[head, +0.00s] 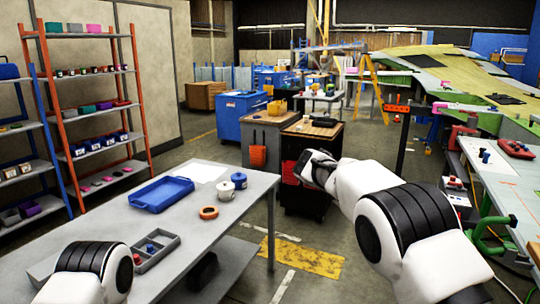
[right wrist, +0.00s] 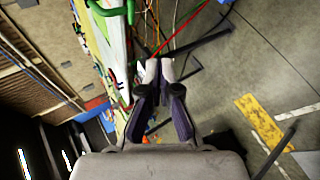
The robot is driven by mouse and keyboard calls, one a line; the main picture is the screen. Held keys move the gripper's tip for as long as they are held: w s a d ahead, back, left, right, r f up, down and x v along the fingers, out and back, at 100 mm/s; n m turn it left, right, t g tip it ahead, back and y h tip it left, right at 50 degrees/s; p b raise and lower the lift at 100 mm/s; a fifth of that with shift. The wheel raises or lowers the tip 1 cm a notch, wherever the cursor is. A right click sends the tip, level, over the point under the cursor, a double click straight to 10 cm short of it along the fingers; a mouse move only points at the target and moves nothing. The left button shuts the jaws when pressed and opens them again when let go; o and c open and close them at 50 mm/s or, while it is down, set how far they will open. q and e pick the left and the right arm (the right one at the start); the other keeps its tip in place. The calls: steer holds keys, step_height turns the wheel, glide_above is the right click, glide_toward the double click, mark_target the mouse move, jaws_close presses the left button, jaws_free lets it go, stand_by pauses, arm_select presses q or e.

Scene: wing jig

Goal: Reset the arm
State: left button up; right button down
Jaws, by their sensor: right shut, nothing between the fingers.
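My right arm (head: 400,225) reaches forward from the lower right of the head view, in the air over the aisle between the grey table and the wing jig. Its gripper (right wrist: 159,72) shows in the right wrist view with its two fingers together and nothing held between them. The gripper is clear of the table and touches nothing that I can see. My left arm (head: 95,270) shows only as a white and black link at the lower left of the head view. The left gripper is out of the picture.
A dark tool cart (head: 322,135) stands ahead. The wing jig (head: 500,180) is at right.

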steer(key=s+d+f+g, duration=0.1)
steer(key=s+d+f, duration=0.15)
steer(key=f, duration=0.35)
steer(key=s+d+f+g, duration=0.2)
steer(key=d+f, duration=0.1)
steer(key=f, duration=0.3)
steer(key=s+d+f+n+g+y, duration=0.1)
steer(key=s+f+g+y, duration=0.1)
steer(key=s+f, duration=0.8)
steer(key=s+f+n+g+y, duration=0.1)
steer(key=s+f+n+y, duration=0.15)
steer(key=s+f, duration=0.7)
steer(key=s+a+f+m+t+y, duration=0.1)
steer(key=s+a+f+y, duration=0.15)
steer(key=s, duration=0.55)
steer(key=s+a+f+m+y, duration=0.1)
steer(key=s+a+f+y, duration=0.2)
steer(key=s, duration=0.5)
steer(key=s+a+f+m+t+y, duration=0.1)
steer(key=s+a+f+m+y, duration=0.1)
steer(key=s+f, duration=0.45)
steer(key=w+t, duration=0.1)
steer(key=w+r+t, duration=0.2)
steer(key=shift+d+n+t+h, duration=0.25)
steer(key=shift+t+h, duration=0.15)
steer(key=shift+r, duration=0.1)
